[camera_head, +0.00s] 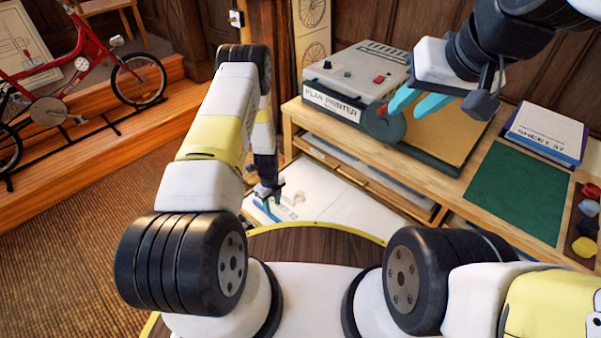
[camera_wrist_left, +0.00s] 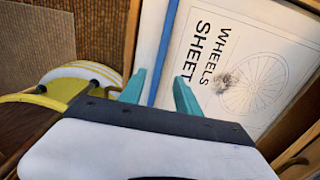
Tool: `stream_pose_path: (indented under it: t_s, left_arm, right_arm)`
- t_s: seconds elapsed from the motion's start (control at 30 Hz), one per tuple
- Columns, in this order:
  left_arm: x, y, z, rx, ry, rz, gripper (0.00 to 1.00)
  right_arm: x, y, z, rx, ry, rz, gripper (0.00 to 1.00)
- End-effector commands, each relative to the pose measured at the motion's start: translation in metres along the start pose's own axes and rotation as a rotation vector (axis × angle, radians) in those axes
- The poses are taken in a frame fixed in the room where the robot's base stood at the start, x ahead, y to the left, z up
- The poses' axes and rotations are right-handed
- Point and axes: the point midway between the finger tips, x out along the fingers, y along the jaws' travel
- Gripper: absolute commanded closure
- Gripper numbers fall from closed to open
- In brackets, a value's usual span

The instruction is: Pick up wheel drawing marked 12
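A white sheet with a wheel drawing and the words WHEELS SHEET (camera_wrist_left: 275,50) fills the right of the left wrist view. Its number is not readable there, and a dark smudge lies over the drawn wheel. A blue strip (camera_wrist_left: 163,55) runs along the sheet's left side. My left gripper (camera_wrist_left: 160,84) is open, its teal fingers apart on either side of the strip's line; contact cannot be told. In the head view my left gripper (camera_head: 267,201) is low over the pale sheet (camera_head: 335,198). My right gripper (camera_head: 418,102) is open, raised in front of the plan printer.
The plan printer (camera_head: 337,105) stands on a wooden bench with a green mat (camera_head: 517,190) and a stack marked SHEET 37 (camera_head: 545,130). The pale sheet lies low beside the bench's front. A red bicycle (camera_head: 85,60) stands on a wooden step at left. Carpet is clear below it.

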Motion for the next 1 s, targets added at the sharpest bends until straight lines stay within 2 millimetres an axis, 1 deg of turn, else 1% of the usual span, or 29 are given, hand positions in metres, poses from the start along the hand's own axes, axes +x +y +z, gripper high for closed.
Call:
stream_pose_path:
  t_s: [0.03,0.17,0.3,0.4,0.5,0.7,0.77,0.9,0.93,1.0]
  left_arm:
    - [0.007,0.001,0.000,-0.001,0.001,0.001,0.61]
    - [0.022,0.002,-0.001,-0.002,0.001,0.002,0.61]
    - [0.044,0.003,-0.002,-0.003,0.001,0.002,0.61]
    - [0.056,0.003,-0.001,-0.004,0.000,0.001,0.61]
    - [0.061,0.003,-0.001,-0.002,0.001,0.001,0.61]
    - [0.061,0.002,-0.001,-0.003,0.000,0.000,0.61]
    - [0.061,0.002,-0.001,-0.003,0.000,0.000,0.71]
    - [0.061,0.002,-0.001,-0.003,0.000,0.000,0.98]
    - [0.061,0.002,-0.001,-0.003,0.000,0.000,1.00]
    - [0.061,0.002,-0.001,-0.003,0.000,0.000,1.00]
  right_arm:
    - [0.000,0.000,0.000,0.000,0.000,0.000,0.67]
    - [0.000,0.000,0.000,0.000,0.000,0.000,0.67]
    - [0.000,0.000,0.000,0.000,0.000,0.000,0.67]
    - [0.000,0.000,0.000,0.000,0.000,0.000,0.67]
    - [0.000,0.000,0.000,0.000,0.000,0.000,0.67]
    - [0.000,0.000,0.000,0.000,0.000,0.000,0.67]
    - [0.000,0.000,0.000,0.000,0.000,0.000,0.67]
    - [0.000,0.000,0.000,0.000,0.000,0.000,0.67]
    - [0.000,0.000,0.000,0.000,0.000,0.000,0.67]
    - [0.000,0.000,0.000,0.000,0.000,0.000,0.67]
